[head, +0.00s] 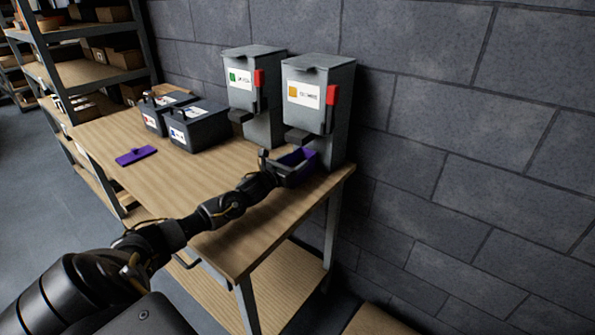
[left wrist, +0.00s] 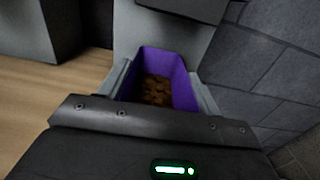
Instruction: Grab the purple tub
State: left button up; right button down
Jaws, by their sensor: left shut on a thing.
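The purple tub (head: 300,159) stands at the right end of the wooden table, under the spout of the right-hand grey dispenser (head: 317,106). In the left wrist view the purple tub (left wrist: 181,88) is open at the top and holds brown pieces. My left gripper (head: 287,169) is shut on the tub, and its fingers lie along both sides of it (left wrist: 163,96). The tub's lower part is hidden by the gripper. A flat purple lid-like piece (head: 136,156) lies on the table at the left. My right gripper is not in view.
A second grey dispenser (head: 255,95) stands left of the first. Two dark bins (head: 196,126) with labels and handles stand at the back of the wooden table (head: 215,178). A grey block wall is behind. Shelving (head: 85,72) stands at the far left. The table's middle is clear.

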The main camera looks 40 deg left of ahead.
pick_arm(q)
jog(key=shift+r, duration=0.1)
jog(key=shift+c, duration=1.4)
jog(key=shift+r, duration=0.15)
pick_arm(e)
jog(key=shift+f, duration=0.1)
